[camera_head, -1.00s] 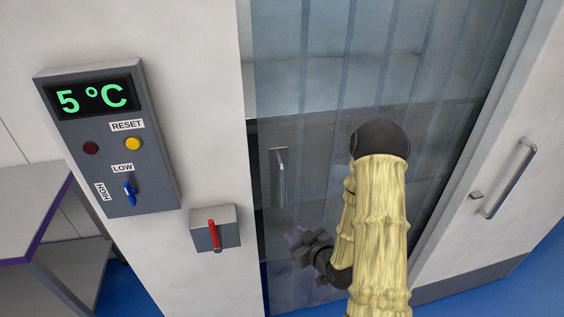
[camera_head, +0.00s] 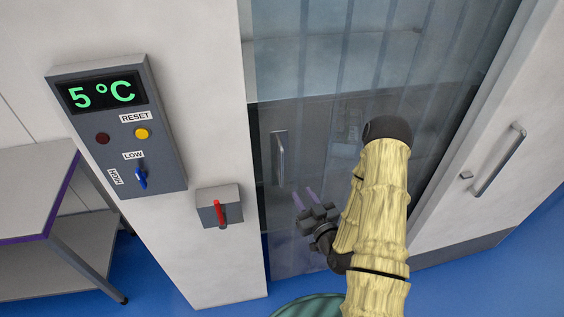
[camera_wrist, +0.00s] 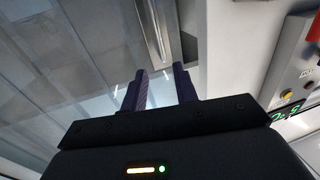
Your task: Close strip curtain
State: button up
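The strip curtain (camera_head: 350,60) is a row of see-through bluish strips hanging across the doorway. A vertical metal handle (camera_head: 279,158) is at its left edge, on a darker panel; the handle also shows at the top of the wrist view (camera_wrist: 153,30). My gripper (camera_head: 304,197) is in front of the lower left part of the curtain, below and a little right of the handle, apart from it. In the wrist view its two purple fingers (camera_wrist: 160,88) stand apart with nothing between them.
A control box (camera_head: 118,125) reading 5 °C and a smaller box with a red lever (camera_head: 219,208) are on the white wall at left. A grey table (camera_head: 35,190) stands far left. An open white door with a handle (camera_head: 498,160) is at right.

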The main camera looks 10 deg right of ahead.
aim_at(283, 163)
jog(key=w+b, duration=0.1)
jog(key=b, duration=0.1)
jog(key=w+b, duration=0.1)
jog(key=b, duration=0.2)
jog(key=w+b, duration=0.2)
jog(key=shift+a+f, duration=0.2)
jog(key=shift+a, duration=0.1)
jog(key=b, duration=0.3)
jog(key=shift+w+a+b, duration=0.15)
jog(key=shift+w+b, duration=0.15)
jog(key=w, duration=0.3)
jog(key=w+a+b, duration=0.1)
jog(key=w, duration=0.3)
jog(key=w+a, duration=0.1)
jog(key=w, duration=0.2)
jog(key=shift+w+r+b, duration=0.3)
jog(key=shift+w+r, duration=0.05)
jog(key=shift+w+a+f, duration=0.1)
jog(key=shift+w+a, duration=0.05)
jog(key=shift+w, duration=0.2)
jog(key=shift+c, duration=0.4)
